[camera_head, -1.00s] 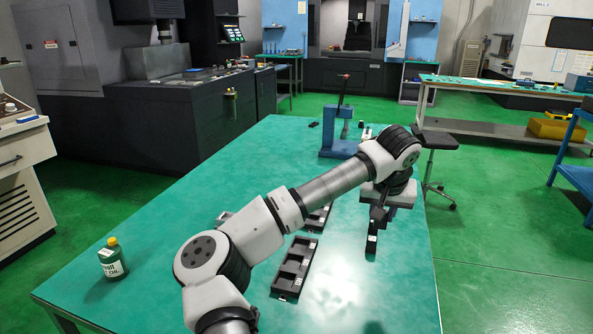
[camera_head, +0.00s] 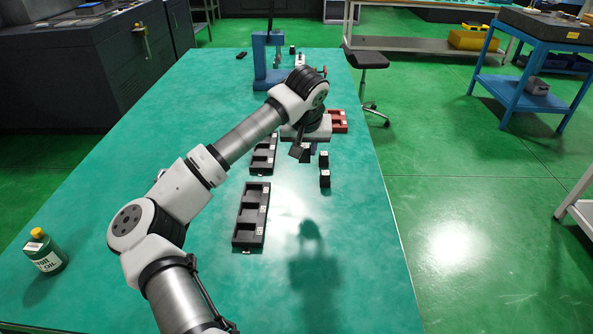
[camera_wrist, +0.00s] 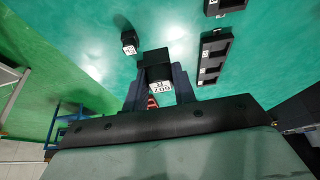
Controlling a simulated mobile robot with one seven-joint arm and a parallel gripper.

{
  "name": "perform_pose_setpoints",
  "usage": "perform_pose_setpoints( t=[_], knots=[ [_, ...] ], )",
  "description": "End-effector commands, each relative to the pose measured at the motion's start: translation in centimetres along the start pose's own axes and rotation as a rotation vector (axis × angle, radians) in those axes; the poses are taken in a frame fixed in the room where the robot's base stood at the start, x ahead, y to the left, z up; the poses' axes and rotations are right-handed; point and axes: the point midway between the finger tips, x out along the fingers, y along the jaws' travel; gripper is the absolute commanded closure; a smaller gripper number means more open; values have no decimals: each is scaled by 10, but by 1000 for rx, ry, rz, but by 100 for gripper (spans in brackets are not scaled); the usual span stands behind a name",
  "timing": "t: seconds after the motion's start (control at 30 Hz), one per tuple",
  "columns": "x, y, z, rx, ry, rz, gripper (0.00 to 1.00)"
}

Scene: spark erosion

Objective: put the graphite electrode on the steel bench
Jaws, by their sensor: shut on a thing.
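My gripper (camera_head: 303,150) hangs over the right part of the green-topped table. In the wrist view its dark fingers (camera_wrist: 155,92) are shut on a black block with a white label, the graphite electrode (camera_wrist: 154,66). In the head view the held block is mostly hidden by my gripper and hard to tell from the dark blocks close by. A similar labelled black block (camera_wrist: 129,42) stands on the green surface, apart from the held one; a dark block also shows in the head view (camera_head: 325,179). I cannot tell which surface is the steel bench.
Black compartment trays (camera_head: 252,214) lie left of my gripper, and a red tray (camera_head: 338,121) lies behind it. A blue press (camera_head: 268,65) stands at the table's far end, a green bottle (camera_head: 45,252) at left. A blue trolley (camera_head: 520,92) stands right across open floor.

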Motion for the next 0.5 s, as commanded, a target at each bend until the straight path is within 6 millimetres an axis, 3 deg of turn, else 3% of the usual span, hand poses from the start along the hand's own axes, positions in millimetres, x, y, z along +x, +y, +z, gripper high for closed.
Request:
perform_pose_setpoints(
  t=[0.2,0.5],
  knots=[
    [48,1,21,-1,-3,4,96],
    [76,0,32,0,0,1,96]
  ],
)
